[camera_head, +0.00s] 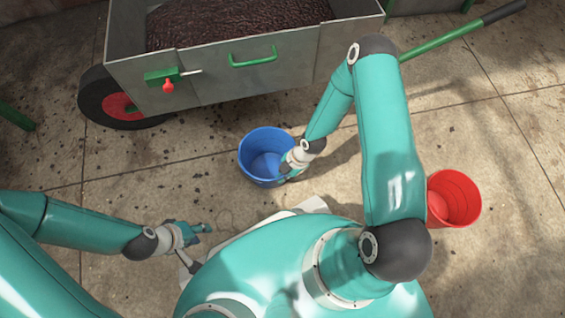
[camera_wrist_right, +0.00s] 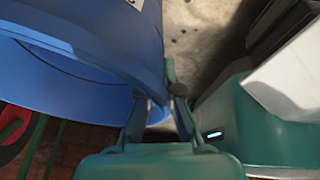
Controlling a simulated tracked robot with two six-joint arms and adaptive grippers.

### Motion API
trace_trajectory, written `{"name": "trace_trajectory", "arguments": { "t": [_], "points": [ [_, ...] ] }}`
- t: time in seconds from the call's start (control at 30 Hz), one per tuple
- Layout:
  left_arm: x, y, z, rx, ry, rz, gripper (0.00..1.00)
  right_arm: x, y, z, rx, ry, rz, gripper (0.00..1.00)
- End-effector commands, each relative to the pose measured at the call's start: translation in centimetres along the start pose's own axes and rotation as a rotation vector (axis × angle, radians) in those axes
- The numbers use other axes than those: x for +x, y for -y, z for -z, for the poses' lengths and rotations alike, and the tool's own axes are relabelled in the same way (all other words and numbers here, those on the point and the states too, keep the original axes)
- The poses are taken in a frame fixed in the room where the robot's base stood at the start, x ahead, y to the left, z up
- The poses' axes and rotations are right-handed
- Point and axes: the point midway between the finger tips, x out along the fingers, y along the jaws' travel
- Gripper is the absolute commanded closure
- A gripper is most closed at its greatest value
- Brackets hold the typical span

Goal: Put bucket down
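The blue bucket (camera_head: 252,146) is upright in the head view, in front of the cart, with its open top towards me. My right gripper (camera_head: 288,168) is at the bucket's right-hand rim. In the right wrist view, the fingers of my right gripper (camera_wrist_right: 160,112) straddle the rim of the bucket (camera_wrist_right: 85,40), one inside and one outside, and pinch its wall. Whether the bucket's base touches the floor cannot be told. My left gripper (camera_head: 203,228) is low at the left, apart from the bucket and with nothing visible in it; its finger gap is too small to judge.
A metal cart (camera_head: 225,85) full of dark reddish fruit stands at the back, with a wheel (camera_head: 118,103) at its left and a green handle (camera_head: 455,38) at its right. A red bucket (camera_head: 460,200) stands at the right.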

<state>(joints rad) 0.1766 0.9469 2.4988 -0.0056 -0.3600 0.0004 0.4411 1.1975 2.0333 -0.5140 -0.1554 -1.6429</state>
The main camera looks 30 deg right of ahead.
Motion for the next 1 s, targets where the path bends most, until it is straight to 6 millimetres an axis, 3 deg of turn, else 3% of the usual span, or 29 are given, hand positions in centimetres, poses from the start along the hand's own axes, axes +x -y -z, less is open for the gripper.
{"name": "trace_trajectory", "arguments": {
  "t": [0.3,0.4,0.5,0.87,1.0],
  "points": [
    [0.3,0.1,0.0,0.000,0.000,0.000,0.60,0.2,-0.1,-0.2,-0.001,0.001,-0.003,1.00],
    [0.1,0.0,0.0,0.000,0.000,0.000,0.60,0.0,-0.1,-0.1,0.000,0.001,-0.002,0.81],
    [0.1,0.0,0.0,0.000,0.000,0.000,0.60,0.0,-0.1,-0.1,0.000,0.001,-0.002,0.69],
    [-0.3,-0.1,0.0,0.000,0.000,0.000,0.60,-0.3,-0.1,0.0,0.000,0.001,-0.002,0.69],
    [-1.0,-0.3,0.0,0.000,0.000,0.000,0.60,-1.9,-0.2,0.0,0.000,0.002,-0.004,0.69]
  ]
}}
